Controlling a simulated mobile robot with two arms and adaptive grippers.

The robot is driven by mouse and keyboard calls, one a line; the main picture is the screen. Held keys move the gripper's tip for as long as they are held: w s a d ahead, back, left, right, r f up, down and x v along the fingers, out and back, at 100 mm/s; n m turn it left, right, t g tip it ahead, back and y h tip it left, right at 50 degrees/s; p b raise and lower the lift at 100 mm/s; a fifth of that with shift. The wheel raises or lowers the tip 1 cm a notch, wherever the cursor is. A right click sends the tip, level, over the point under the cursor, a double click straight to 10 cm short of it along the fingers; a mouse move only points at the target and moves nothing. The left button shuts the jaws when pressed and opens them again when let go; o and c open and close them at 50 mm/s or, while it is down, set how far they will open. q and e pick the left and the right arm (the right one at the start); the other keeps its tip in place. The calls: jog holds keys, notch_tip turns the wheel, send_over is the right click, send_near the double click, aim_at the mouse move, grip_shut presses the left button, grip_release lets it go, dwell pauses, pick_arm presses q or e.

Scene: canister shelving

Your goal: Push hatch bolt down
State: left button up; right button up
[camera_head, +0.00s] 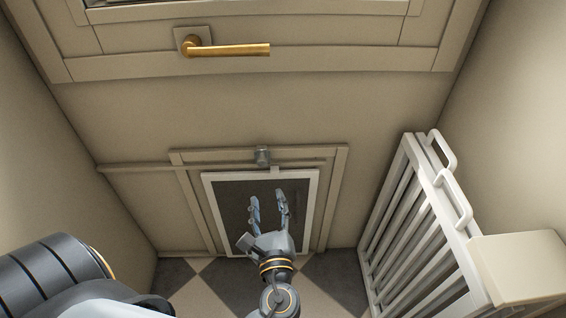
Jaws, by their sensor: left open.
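The hatch (232,206) is a dark panel in a white frame, low in the beige wall ahead. A small grey metal bolt (263,156) sits at the middle of the hatch's top edge, on the beige surround. My left gripper (268,198) is in front of the hatch panel, below the bolt and apart from it. Its two fingers point up and stand apart with nothing between them. Part of the hatch's lower edge is hidden behind my gripper. My right gripper is not in view.
A white slatted gate (420,225) with handles stands at the right, beside a cream box (520,265). A brass lever handle (228,49) is on the panelled door above. Side walls close in the space. The checkered floor (335,270) shows clear patches.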

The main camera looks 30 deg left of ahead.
aim_at(262, 164)
pick_arm(q)
jog(key=x, duration=1.3)
jog(key=shift+w+a, duration=0.2)
jog(key=shift+a, duration=0.15)
grip_shut()
